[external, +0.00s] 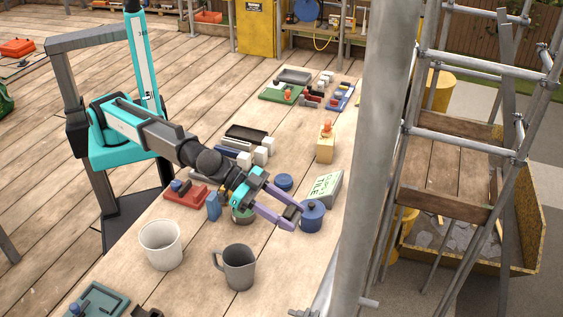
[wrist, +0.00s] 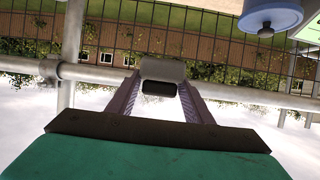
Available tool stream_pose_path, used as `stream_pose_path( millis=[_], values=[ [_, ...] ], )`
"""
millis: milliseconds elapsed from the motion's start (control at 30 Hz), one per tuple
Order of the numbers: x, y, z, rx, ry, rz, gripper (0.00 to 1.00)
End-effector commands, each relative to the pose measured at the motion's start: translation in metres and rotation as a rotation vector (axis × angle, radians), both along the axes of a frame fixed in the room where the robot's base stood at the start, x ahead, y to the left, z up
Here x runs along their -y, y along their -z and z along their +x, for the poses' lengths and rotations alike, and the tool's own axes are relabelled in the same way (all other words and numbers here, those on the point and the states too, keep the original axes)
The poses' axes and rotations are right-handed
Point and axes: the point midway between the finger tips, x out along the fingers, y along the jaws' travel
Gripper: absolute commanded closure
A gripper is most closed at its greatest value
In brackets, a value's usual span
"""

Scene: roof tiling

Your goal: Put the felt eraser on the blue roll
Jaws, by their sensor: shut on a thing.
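My gripper (external: 290,214) has purple fingers and reaches out low over the table, near its right side. In the wrist view my gripper (wrist: 160,85) is shut on a small grey and black block, the felt eraser (wrist: 162,70). In the external view the eraser shows only as a small dark piece between the fingertips. A flat blue disc (external: 284,182), which looks like the blue roll, lies on the table behind the fingers. A taller blue pot with a knob (external: 312,217) stands close to the right of the fingertips; it also shows in the wrist view (wrist: 272,15).
A white and green tile box (external: 325,188) stands behind the pot. A round green thing (external: 243,214) is below my wrist. A grey mug (external: 238,268) and white cup (external: 161,244) stand in front. A wooden block (external: 325,146) stands farther back. A scaffold pole (external: 375,160) rises at the right.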

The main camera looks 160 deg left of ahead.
Motion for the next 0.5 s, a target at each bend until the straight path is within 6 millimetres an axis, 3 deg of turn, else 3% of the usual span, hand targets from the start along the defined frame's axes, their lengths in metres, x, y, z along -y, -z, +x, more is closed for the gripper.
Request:
stream_pose_path(
  millis=[200,500],
  values=[
    [0.000,-0.029,0.001,0.001,0.000,0.000,0.76],
    [-0.025,-0.012,-0.035,-0.003,-0.133,0.001,0.76]
  ],
)
